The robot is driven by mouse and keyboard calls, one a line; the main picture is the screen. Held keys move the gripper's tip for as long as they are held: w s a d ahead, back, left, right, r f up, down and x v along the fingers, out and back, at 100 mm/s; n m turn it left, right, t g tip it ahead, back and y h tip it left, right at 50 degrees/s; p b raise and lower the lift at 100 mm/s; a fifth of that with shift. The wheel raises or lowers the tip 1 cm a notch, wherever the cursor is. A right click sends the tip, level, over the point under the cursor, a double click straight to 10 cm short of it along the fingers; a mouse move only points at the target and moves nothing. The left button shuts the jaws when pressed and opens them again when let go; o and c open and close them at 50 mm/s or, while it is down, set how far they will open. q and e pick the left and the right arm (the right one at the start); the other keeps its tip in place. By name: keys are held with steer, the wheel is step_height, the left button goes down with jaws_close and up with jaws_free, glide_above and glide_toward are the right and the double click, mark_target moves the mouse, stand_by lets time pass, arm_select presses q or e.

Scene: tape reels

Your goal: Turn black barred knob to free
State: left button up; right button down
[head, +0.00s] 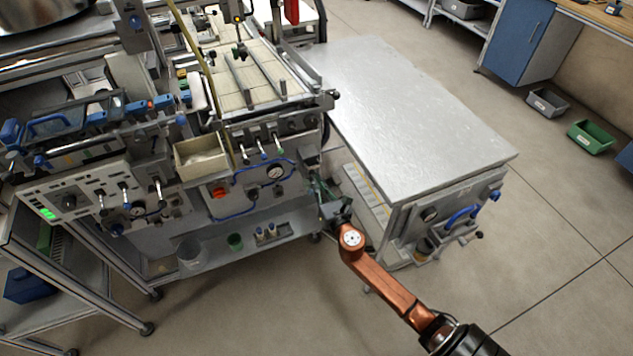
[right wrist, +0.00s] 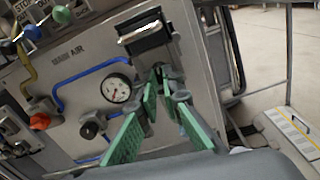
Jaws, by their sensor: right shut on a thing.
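My right gripper (head: 325,197) reaches to the right end of the machine's front, below the edge of the steel table. In the right wrist view its green fingers (right wrist: 163,85) are closed together on a small dark part, which appears to be the black barred knob (right wrist: 157,71). The fingertips cover most of the knob, so its angle and any position marks cannot be read. In the head view the gripper hides the knob. My left gripper is in neither view.
A round gauge (right wrist: 116,89), blue tubing (right wrist: 84,71), a second black knob (right wrist: 92,129) and a red button (right wrist: 40,121) lie left of the fingers. A black-framed block (right wrist: 147,37) sits just above. The steel-topped table (head: 410,110) stands close on the right.

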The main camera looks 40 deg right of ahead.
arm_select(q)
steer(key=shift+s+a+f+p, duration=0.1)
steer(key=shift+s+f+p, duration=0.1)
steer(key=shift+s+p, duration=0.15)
arm_select(e)
steer(key=shift+a+m, duration=0.1)
steer(key=shift+m, duration=8.1)
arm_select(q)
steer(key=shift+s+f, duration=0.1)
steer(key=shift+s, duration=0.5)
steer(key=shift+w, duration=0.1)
arm_select(e)
steer(key=c, duration=2.1)
jaws_free()
